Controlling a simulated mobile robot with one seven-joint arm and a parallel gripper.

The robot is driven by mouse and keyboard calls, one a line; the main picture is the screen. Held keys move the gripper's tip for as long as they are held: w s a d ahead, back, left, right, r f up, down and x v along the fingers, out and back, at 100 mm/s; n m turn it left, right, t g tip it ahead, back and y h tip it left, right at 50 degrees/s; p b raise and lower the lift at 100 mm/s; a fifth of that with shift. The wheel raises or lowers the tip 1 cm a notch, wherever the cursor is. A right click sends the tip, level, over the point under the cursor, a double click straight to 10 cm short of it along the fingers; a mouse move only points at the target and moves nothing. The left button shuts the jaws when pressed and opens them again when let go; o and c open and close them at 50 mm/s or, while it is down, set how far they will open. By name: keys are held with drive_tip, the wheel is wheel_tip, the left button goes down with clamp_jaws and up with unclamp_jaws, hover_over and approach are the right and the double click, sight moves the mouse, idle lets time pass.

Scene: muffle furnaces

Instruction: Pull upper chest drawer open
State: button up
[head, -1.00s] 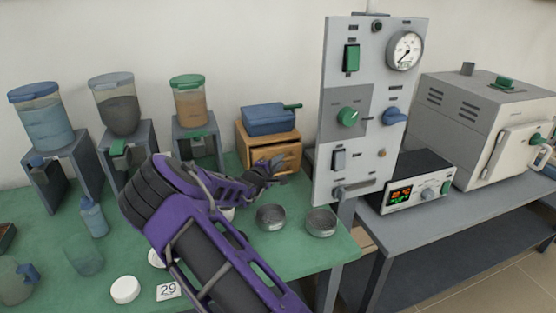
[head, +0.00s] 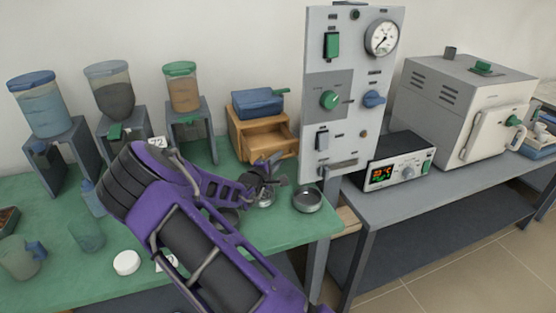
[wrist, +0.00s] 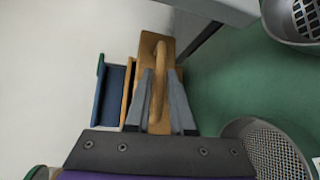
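The small wooden chest (head: 242,139) stands at the back of the green table, below a blue box. Its upper drawer (head: 268,138) is pulled out, and its bare wooden inside shows from above. In the wrist view, the drawer's arched wooden handle (wrist: 158,80) lies between the two grey fingers of my gripper (wrist: 160,80). The fingers appear closed against both sides of the handle. In the head view my gripper (head: 266,170) is in front of the drawer and partly hides its front. The lower part of the chest is mostly hidden.
Two round metal sieves are near my gripper; one sieve (head: 307,200) stands to its right at the table edge. A grey control panel (head: 347,110) rises right of the chest. Several hopper dispensers (head: 184,95) stand to the left.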

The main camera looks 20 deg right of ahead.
drive_tip(key=shift+o, duration=1.4)
drive_tip(key=p+v, duration=0.1)
drive_tip(key=v, duration=1.6)
drive_tip(key=shift+s+p, duration=0.15)
drive_tip(key=shift+p, duration=0.2)
drive_tip(key=shift+a+r, duration=0.1)
drive_tip(key=shift+a, duration=0.05)
